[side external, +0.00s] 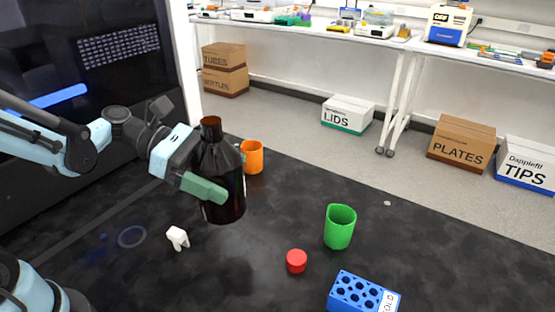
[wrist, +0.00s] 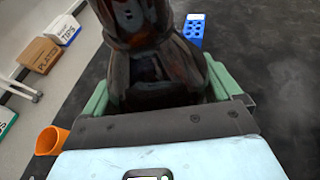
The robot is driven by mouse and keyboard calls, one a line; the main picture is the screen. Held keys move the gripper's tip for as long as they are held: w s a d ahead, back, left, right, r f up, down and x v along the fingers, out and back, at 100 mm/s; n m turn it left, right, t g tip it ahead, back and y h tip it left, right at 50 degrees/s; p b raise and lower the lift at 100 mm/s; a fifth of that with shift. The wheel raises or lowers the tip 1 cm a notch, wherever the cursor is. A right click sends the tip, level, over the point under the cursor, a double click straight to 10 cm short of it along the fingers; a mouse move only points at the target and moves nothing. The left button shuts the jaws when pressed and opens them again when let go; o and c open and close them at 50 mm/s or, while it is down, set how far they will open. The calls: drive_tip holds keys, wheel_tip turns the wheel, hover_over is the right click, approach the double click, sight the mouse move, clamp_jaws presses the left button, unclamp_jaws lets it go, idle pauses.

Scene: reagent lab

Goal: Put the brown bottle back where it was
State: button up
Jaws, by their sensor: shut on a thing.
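The brown bottle (side external: 222,172) is dark, glossy and upright, with its neck open at the top. My gripper (side external: 207,190) is shut on its body, with a green finger across the near side. In the wrist view the bottle (wrist: 152,60) fills the space between the green fingers of my gripper (wrist: 160,88). The bottle's base shows over the black bench top (side external: 270,225); I cannot tell whether it touches. A faint ring mark (side external: 132,237) lies on the bench to the left of the bottle.
An orange cup (side external: 252,157) stands just behind the bottle. A green cup (side external: 339,227), a red cap (side external: 296,261) and a blue rack (side external: 362,294) are to the right. A small white piece (side external: 177,237) lies in front. Bench between bottle and green cup is clear.

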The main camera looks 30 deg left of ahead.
drive_tip(key=shift+w+a+f, duration=0.9)
drive_tip(key=shift+a+f, duration=0.4)
drive_tip(key=shift+f, duration=0.3)
drive_tip(key=shift+w+a+f, duration=0.9)
drive_tip(key=shift+a+f, duration=0.4)
drive_tip(key=shift+f, duration=0.35)
drive_tip(key=shift+w+a+f, duration=0.9)
drive_tip(key=shift+a+f, duration=0.4)
drive_tip(key=shift+f, duration=0.3)
drive_tip(key=shift+f, duration=0.1)
drive_tip(key=o, duration=1.2)
drive_tip(key=shift+f, duration=0.1)
drive_tip(key=shift+o, duration=0.2)
drive_tip(key=shift+a+r, duration=0.2)
drive_tip(key=shift+r, duration=0.1)
drive_tip(key=v, duration=1.1)
drive_tip(key=shift+s+a, duration=0.25)
